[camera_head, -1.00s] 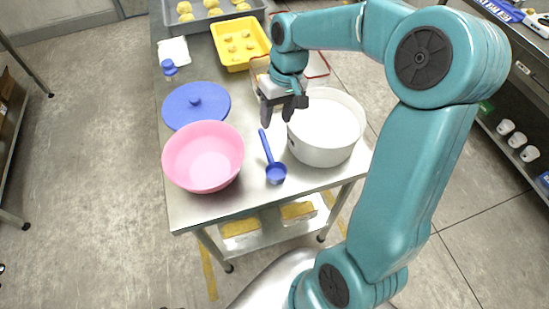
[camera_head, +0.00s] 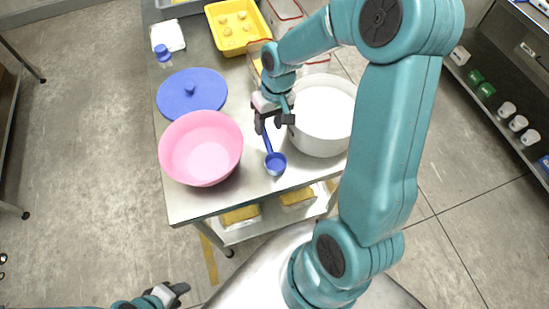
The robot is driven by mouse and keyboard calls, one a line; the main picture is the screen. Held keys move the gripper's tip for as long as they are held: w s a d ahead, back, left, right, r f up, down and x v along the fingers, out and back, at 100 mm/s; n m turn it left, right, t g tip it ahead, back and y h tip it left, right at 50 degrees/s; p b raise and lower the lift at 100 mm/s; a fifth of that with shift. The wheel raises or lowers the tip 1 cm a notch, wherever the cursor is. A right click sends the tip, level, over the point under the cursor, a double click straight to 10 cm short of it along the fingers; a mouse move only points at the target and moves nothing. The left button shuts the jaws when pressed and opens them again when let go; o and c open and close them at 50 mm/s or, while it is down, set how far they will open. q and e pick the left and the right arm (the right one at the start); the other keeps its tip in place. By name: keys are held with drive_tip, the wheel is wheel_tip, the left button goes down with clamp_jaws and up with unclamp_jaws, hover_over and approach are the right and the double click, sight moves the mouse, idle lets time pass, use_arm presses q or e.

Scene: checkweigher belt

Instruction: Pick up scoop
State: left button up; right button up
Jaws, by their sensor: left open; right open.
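The blue scoop (camera_head: 275,162) lies on the metal table between the pink bowl and the white pot. Its cup is toward the table's front edge and its handle points back. My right gripper (camera_head: 272,128) is open, with its fingers pointing down at the handle; the gripper hides the handle's far end. I cannot tell whether the fingers touch it. My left gripper (camera_head: 178,293) is low at the bottom of the view, away from the table, open and empty.
The pink bowl (camera_head: 201,148) stands left of the scoop and the white pot (camera_head: 325,112) right of it, both close. A blue lid (camera_head: 191,95) lies behind the bowl. A yellow tray (camera_head: 238,27) is at the back. The table's front edge (camera_head: 225,208) is near the scoop.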

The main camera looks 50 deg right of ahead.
sight(266, 135)
drive_tip(key=shift+s+a+f, duration=0.2)
drive_tip(key=shift+a+f, duration=0.15)
drive_tip(key=shift+f, duration=0.05)
drive_tip(key=f, duration=0.1)
drive_tip(key=f+p, duration=0.1)
drive_tip(key=f, duration=0.2)
drive_tip(key=shift+w+a+f, duration=0.25)
drive_tip(key=shift+w+f, duration=0.15)
drive_tip(key=shift+s+a+r, duration=0.1)
drive_tip(key=shift+s, duration=0.05)
clamp_jaws()
